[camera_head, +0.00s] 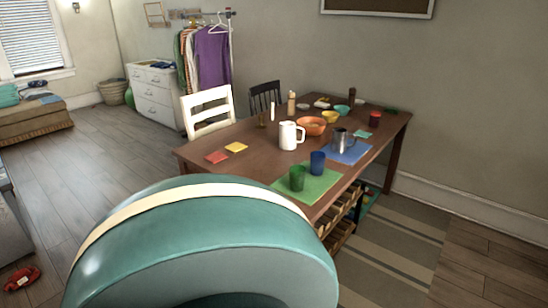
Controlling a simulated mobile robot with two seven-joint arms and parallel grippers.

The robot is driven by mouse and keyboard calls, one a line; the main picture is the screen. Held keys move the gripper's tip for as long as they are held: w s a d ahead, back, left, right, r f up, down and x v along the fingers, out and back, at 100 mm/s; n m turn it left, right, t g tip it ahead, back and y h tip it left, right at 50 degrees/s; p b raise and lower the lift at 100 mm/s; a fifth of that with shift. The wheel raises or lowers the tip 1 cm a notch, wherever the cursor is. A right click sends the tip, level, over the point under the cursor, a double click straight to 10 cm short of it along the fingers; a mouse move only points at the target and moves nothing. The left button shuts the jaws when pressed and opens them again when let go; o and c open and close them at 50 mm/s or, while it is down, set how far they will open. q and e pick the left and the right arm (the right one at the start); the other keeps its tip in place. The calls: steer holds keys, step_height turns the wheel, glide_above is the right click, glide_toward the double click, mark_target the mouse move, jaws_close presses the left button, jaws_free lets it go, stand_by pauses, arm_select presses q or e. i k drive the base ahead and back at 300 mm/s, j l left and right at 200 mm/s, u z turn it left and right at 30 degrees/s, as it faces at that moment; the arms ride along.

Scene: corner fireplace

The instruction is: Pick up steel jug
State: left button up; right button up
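A steel jug (341,141) stands upright on a blue mat (357,153) on the right half of the brown wooden table (247,158). A white pitcher (288,136) stands to its left, and a blue cup (317,163) stands in front of it. Neither of my grippers is in the head view. A large teal rounded shape with a cream band (201,250) fills the lower front and hides the floor and part of the table's near edge.
A green mat (325,183) holds a green cup (297,178) at the table's near edge. An orange bowl (311,126) and small dishes stand farther back. A white chair (207,104) is at the far left side. A striped rug (390,243) lies right of the table; wooden floor is open at left.

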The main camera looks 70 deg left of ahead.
mark_target(338, 145)
steer(key=u, duration=2.1)
